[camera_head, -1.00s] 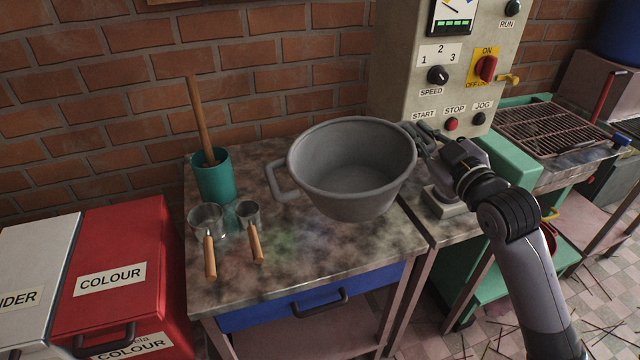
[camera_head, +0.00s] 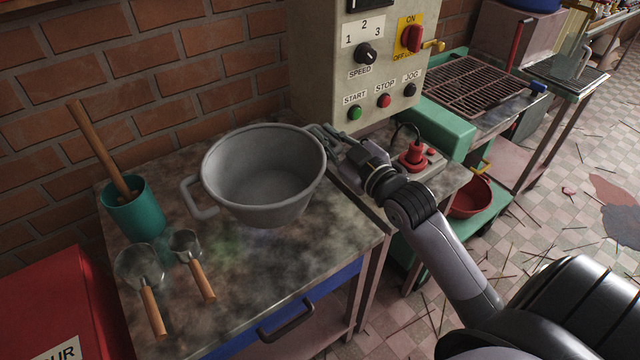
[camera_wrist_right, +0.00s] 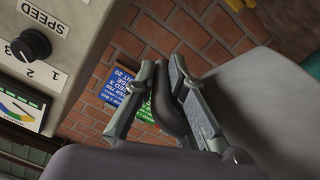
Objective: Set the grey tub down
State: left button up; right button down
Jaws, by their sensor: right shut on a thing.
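The grey tub (camera_head: 265,187) is upright over the stained worktop (camera_head: 250,275), its open top facing up and its inside empty. Its free handle points left. My right gripper (camera_head: 322,137) is at the tub's right side, shut on its other handle. In the right wrist view, the fingers (camera_wrist_right: 176,100) close around the dark handle, with the tub wall (camera_wrist_right: 275,110) to the right. The tub's base is low over the worktop; I cannot tell whether it touches. My left gripper is out of view.
A teal mug (camera_head: 136,209) with a wooden stick stands left of the tub. Two wooden-handled scoops (camera_head: 140,265) lie in front of the mug. The control box (camera_head: 355,70) rises behind, and a red device (camera_head: 414,157) is at the right. The worktop in front of the tub is bare.

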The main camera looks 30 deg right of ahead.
jog(key=shift+w+d+f+b, duration=0.1)
jog(key=shift+f+b, duration=0.15)
jog(key=shift+f, duration=2.9)
jog(key=shift+w+d+f+b, duration=0.1)
jog(key=shift+f+b, duration=0.1)
jog(key=shift+f, duration=2.9)
jog(key=c, duration=1.7)
grip_release()
jog(key=shift+a, duration=0.1)
jog(key=shift+o, duration=0.3)
jog(key=shift+s, duration=0.1)
jog(key=shift+s+f, duration=0.15)
jog(key=shift+s, duration=0.05)
jog(key=s, duration=0.7)
jog(key=s+d+b, duration=0.1)
jog(key=s, duration=0.3)
jog(key=shift+s+r, duration=0.2)
jog(key=shift+s, duration=0.05)
